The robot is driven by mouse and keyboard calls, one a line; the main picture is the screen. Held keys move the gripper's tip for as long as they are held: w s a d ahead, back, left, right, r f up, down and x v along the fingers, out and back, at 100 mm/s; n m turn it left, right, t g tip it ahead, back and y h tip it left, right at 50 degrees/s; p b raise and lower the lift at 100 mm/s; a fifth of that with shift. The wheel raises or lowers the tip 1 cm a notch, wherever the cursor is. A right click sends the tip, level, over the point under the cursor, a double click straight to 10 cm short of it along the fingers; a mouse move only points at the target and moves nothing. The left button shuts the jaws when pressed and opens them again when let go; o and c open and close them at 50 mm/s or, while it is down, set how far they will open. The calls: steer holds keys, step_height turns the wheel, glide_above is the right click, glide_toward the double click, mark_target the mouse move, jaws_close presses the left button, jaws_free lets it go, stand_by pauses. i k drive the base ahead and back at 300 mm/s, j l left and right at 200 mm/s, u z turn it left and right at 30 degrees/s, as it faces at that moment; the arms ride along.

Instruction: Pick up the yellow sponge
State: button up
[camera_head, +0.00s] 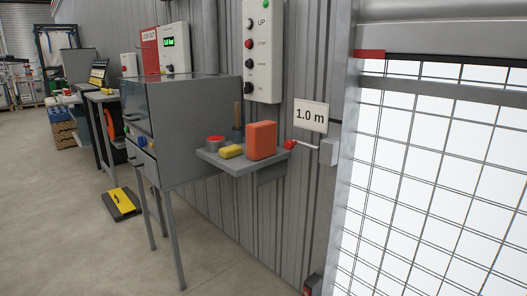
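The yellow sponge (231,152) is a small yellow block lying on a grey wall shelf (236,168), near its front edge. A red round tin (215,141) stands close behind it to the left. A larger orange-red block (262,140) stands upright just to its right. My gripper is not in view.
A grey cabinet on legs (180,129) stands directly left of the shelf. A red-knobbed lever (290,144) juts from the wall at the right, below a "1.0 m" sign (311,115). A yellow-and-black object (121,203) lies on the floor. Open floor lies in front.

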mark_target(233, 150)
steer(key=i+j+z, duration=0.15)
steer(key=z, duration=0.2)
steer(key=i+j+z, duration=0.1)
steer(key=j+z, duration=0.2)
steer(key=i+j+z, duration=0.1)
steer(key=j+z, duration=0.25)
steer(key=i+j+z, duration=0.2)
steer(key=j, duration=0.35)
steer(key=j+z, duration=0.2)
steer(key=j, duration=1.6)
steer(key=i+j, duration=0.55)
steer(key=j, duration=0.15)
steer(key=l+z, duration=0.05)
